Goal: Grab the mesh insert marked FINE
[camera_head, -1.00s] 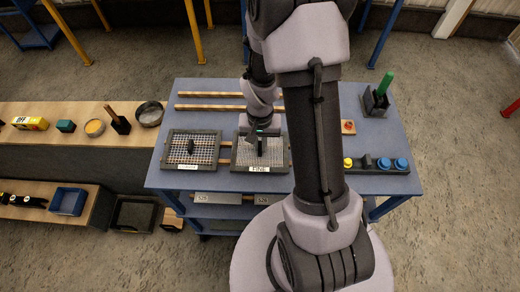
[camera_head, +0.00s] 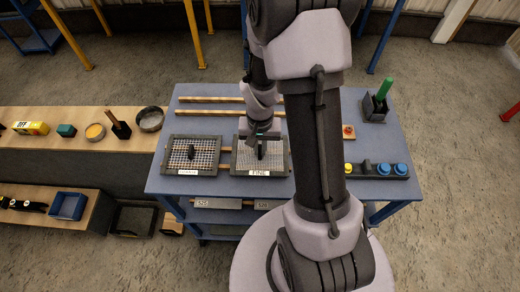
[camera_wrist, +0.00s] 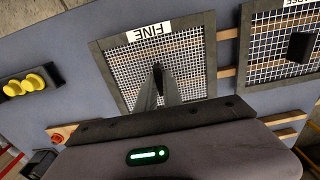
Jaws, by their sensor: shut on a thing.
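The mesh insert marked FINE (camera_head: 243,161) is a dark square frame with pale mesh and a white label on its near edge, at the middle of the blue table. It also shows in the wrist view (camera_wrist: 190,62), with its label upside down. My gripper (camera_head: 262,149) points down over its centre. In the wrist view my gripper's fingers (camera_wrist: 158,78) are closed together at the middle of the mesh, shut on its dark handle, which they mostly hide. I cannot tell whether the frame is clear of the wooden rails beneath it.
A second, coarser mesh insert (camera_head: 205,156) with a dark handle lies to the left. Wooden strips (camera_head: 210,112) lie behind. A button box (camera_head: 384,170) and a dark holder with a green item (camera_head: 376,107) stand on the right. A wooden bench (camera_head: 70,140) holds small items at left.

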